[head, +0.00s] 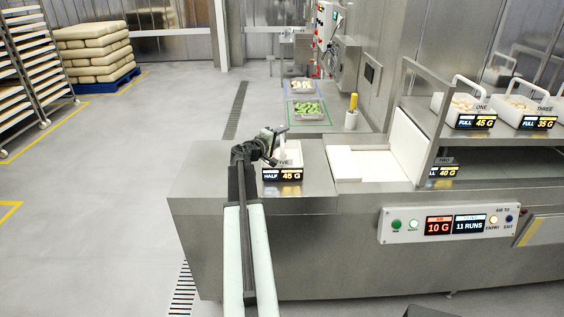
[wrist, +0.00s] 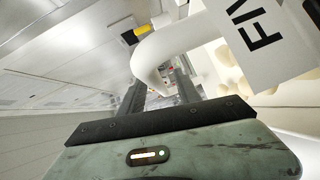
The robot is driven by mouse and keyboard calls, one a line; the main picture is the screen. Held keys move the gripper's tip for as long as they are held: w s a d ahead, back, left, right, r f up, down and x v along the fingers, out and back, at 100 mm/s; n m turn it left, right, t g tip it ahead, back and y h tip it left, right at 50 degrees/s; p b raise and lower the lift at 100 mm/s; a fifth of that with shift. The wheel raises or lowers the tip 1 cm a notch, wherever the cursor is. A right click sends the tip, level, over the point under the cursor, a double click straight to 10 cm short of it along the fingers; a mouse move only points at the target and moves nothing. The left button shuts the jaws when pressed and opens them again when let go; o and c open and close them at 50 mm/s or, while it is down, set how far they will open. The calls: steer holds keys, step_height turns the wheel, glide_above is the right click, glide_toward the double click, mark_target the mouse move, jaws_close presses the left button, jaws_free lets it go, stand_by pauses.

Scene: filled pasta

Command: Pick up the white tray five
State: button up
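The white tray five (head: 294,152) stands on the steel counter, with a display reading HALF 45 G on its front. Its white arched handle (wrist: 152,55) and the label with "FIV" (wrist: 262,35) show close up in the wrist view. My gripper (head: 272,140) is at the tray's left side, partly covering it in the head view. In the wrist view, the dark fingers of my gripper (wrist: 160,88) stand apart, with the handle's curve at their tips. I cannot tell whether they touch it. Pale pieces (wrist: 235,65) lie in the tray beyond the label.
A white board (head: 357,163) lies to the right on the counter (head: 215,175). Trays one (head: 462,106) and three (head: 532,110) stand on a raised shelf at the right. The counter's left end is clear.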

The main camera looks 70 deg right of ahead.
jaws_close()
stand_by(1.3)
